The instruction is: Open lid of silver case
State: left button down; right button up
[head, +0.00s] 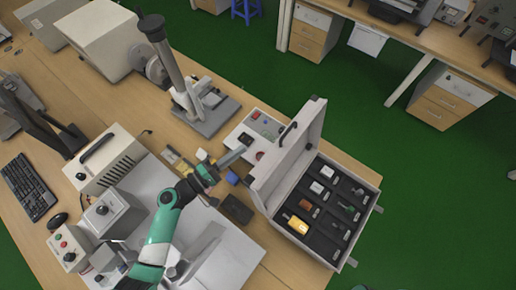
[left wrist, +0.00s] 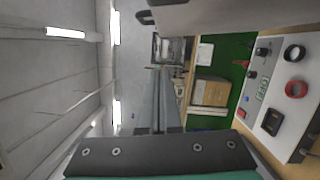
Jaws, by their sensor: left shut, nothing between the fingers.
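The silver case (head: 352,263) stands at the right end of the wooden table. Its lid (head: 297,160) is raised and stands roughly upright on the case's left side, with a black handle (head: 288,133) on its outer face. The open case shows a dark compartment tray with several small parts. My left gripper (head: 243,149) is shut and empty, just left of the lid, with a small gap seeming to lie between them. In the left wrist view its closed fingers (left wrist: 157,72) point ahead, and a grey surface, probably the lid (left wrist: 205,14), is at the top. My right gripper is not in view.
A white control panel (head: 247,133) with buttons lies just behind my left gripper; it also shows in the left wrist view (left wrist: 275,85). A microscope-like stand (head: 205,115) is farther back. A dark box (head: 236,209) and small blocks lie near the case.

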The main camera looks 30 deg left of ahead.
aim_at(276, 162)
pick_arm(q)
jog(key=w+d+p, duration=0.1)
jog(key=w+d, duration=0.2)
jog(key=d, duration=0.2)
jog(key=shift+w+r, duration=0.2)
jog(key=shift+r, duration=0.2)
jog(key=shift+d, duration=0.15)
jog(key=d, duration=0.2)
jog(key=d+r+m+p, duration=0.1)
jog(key=d, duration=0.1)
jog(key=d+r+m+p, duration=0.1)
jog(key=d, duration=0.1)
jog(key=shift+s+d, duration=0.25)
jog(key=shift+s, duration=0.1)
jog(key=shift+a, duration=0.1)
